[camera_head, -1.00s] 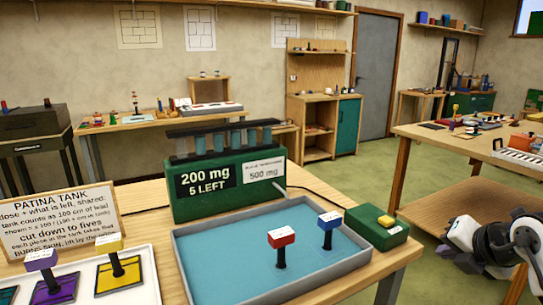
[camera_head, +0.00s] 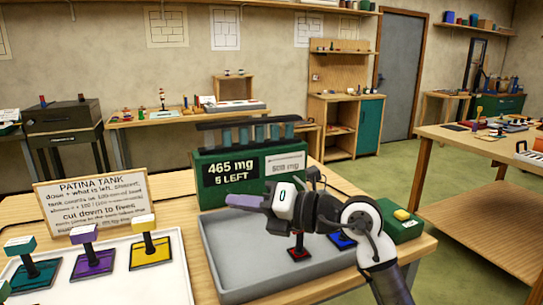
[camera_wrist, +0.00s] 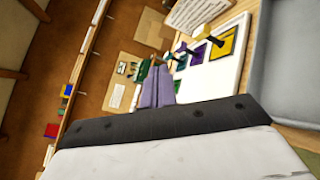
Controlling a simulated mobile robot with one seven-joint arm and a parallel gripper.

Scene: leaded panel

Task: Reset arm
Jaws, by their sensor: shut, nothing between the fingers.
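My gripper (camera_head: 236,201) is shut and empty. Its purple fingers point left in the head view, above the grey tank tray (camera_head: 222,270). The fingers also show close together in the wrist view (camera_wrist: 157,85). A red piece (camera_head: 299,254) and a blue piece (camera_head: 343,241) stand in the tray, partly hidden behind my arm. The tray floor looks grey, with no blue liquid. The green dosing box (camera_head: 210,190) behind it reads 465 mg on its black panel.
A white tray (camera_head: 165,280) at the left holds teal, purple and yellow handled pieces. The Patina Tank sign (camera_head: 95,205) stands behind it. A green box with a yellow button (camera_head: 401,215) is right of my arm. A wooden table (camera_head: 470,170) stands at the right.

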